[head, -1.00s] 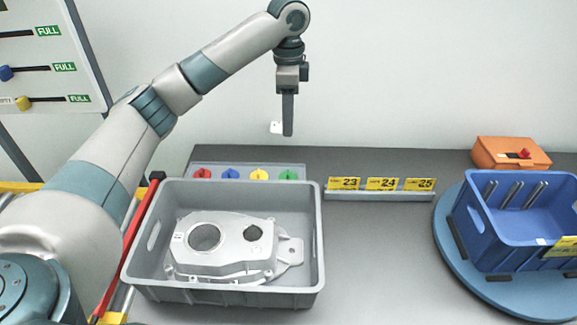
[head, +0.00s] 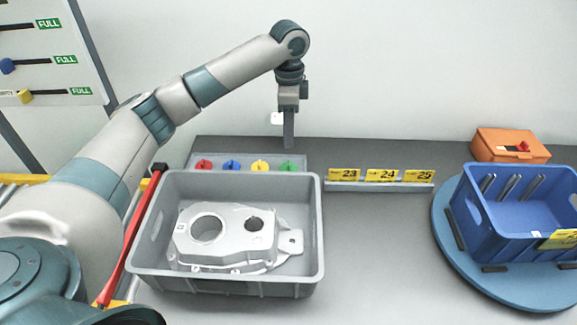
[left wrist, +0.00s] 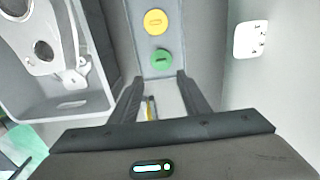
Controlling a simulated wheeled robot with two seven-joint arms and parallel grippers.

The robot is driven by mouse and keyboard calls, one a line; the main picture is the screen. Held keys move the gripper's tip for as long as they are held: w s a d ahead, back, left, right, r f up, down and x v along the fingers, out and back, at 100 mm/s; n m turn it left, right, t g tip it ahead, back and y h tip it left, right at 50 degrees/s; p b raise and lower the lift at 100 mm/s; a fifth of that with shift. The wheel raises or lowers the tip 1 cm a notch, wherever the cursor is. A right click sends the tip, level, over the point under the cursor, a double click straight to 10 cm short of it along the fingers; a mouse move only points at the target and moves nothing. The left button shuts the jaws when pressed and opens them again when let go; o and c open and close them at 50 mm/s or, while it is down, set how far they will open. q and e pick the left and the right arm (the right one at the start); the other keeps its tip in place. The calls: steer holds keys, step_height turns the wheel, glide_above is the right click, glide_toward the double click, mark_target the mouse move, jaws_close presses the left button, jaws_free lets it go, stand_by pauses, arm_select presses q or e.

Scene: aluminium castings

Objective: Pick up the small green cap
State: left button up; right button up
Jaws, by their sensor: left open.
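The small green cap (head: 288,167) sits at the right end of a row of coloured caps on a grey strip tray (head: 246,168) behind the grey bin. In the left wrist view the green cap (left wrist: 161,60) lies just beyond the fingertips, roughly in line with the gap between them. My left gripper (head: 289,144) points down above and behind the green cap, apart from it. In the left wrist view its two fingers (left wrist: 160,82) are spread with nothing gripped between them. My right gripper does not show.
A grey bin (head: 225,286) holding a silver casting (head: 232,240) stands in front of the caps. Yellow, blue and red caps sit left of the green one. A rail with number cards (head: 380,187) is to the right. A blue crate (head: 530,225) and orange box (head: 508,145) stand further right.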

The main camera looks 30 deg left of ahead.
arm_select(q)
glide_above(288, 163)
step_height(288, 163, down, 4)
steer(key=shift+d+f+p, duration=0.1)
steer(key=shift+d+p, duration=0.05)
steer(key=shift+p, duration=0.3)
steer(key=shift+f, duration=0.65)
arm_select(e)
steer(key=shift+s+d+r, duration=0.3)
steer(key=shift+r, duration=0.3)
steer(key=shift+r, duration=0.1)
arm_select(q)
steer(key=shift+f+p, duration=0.3)
steer(key=shift+p, duration=0.05)
step_height(288, 163, down, 4)
steer(key=shift+w+r+p, duration=0.1)
steer(key=shift+p, duration=0.75)
steer(key=shift+f, duration=0.35)
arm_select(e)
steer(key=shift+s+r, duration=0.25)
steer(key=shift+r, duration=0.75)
